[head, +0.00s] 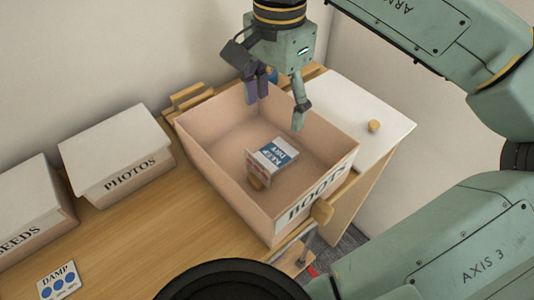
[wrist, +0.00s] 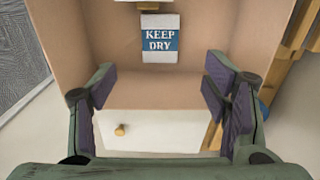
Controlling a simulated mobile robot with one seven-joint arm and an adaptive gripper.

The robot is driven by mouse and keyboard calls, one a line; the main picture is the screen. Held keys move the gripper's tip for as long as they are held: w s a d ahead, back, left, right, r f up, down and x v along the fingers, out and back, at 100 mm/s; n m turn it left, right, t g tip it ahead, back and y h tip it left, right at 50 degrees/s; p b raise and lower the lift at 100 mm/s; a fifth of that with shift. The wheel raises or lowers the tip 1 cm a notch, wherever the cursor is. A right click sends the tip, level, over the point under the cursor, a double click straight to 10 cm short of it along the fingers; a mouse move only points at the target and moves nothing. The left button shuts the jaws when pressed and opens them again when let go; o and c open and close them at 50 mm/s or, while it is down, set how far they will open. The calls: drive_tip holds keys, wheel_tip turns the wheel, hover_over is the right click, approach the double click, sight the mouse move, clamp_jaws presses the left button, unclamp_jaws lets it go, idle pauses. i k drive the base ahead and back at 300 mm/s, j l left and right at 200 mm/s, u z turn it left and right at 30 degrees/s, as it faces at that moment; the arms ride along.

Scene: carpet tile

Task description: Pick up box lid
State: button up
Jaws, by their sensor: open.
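The box lid (head: 350,103) is a white panel with a small round wooden knob, to the right of the open box in the head view. In the wrist view the lid (wrist: 160,133) shows beyond the box wall, low in the picture, with its knob left of centre. The pinkish-tan open box (head: 225,183) has a dark-lettered label on its front, partly covered by a wooden piece. My gripper (head: 277,105) is open and empty above the far part of the box. It also shows in the wrist view (wrist: 160,84), its fingers apart and touching nothing that I can make out.
A card reading KEEP DRY (head: 272,155) is inside the box, next to a small wooden piece. A lidded PHOTOS box (head: 118,155) and a SEEDS box (head: 28,205) stand left. A DAMP card (head: 59,281) lies on the wooden table (head: 140,232). Walls rise behind.

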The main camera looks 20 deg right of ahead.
sight(378, 128)
drive_tip(key=l+z, duration=1.05)
